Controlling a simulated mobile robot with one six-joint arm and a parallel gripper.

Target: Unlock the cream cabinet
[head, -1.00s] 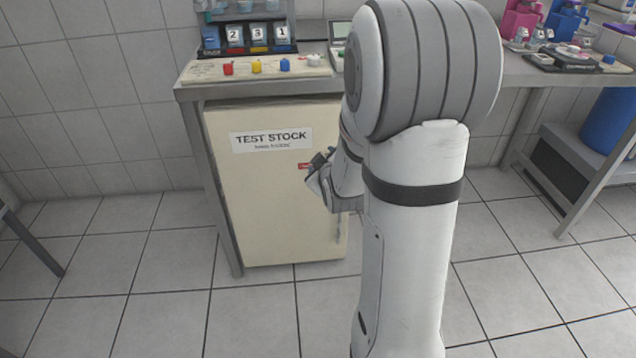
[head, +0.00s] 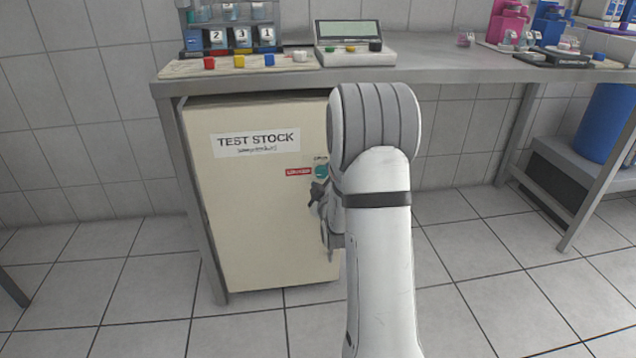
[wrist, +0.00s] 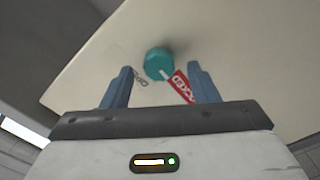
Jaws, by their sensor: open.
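The cream cabinet (head: 250,225) stands under the steel bench, its door labelled "TEST STOCK" and seemingly closed. A teal knob (head: 321,172) sits at the upper right of the door, beside a red label (head: 298,172) that appears to read "LOCKED". In the wrist view the teal knob (wrist: 158,64) has a pale pointer mark directed towards the red label (wrist: 182,87). My gripper (wrist: 163,85) is open and empty, its blue fingers apart. The knob lies just beyond the fingertips, between them in the picture. The fingers do not appear to touch it. In the head view my arm partly hides the gripper.
The bench top (head: 430,72) overhangs the cabinet, and its metal leg (head: 200,215) stands at the cabinet's left edge. A device with a screen (head: 352,45) and coloured buttons (head: 238,62) are on the bench. A blue barrel (head: 607,120) is at right. Floor in front is open.

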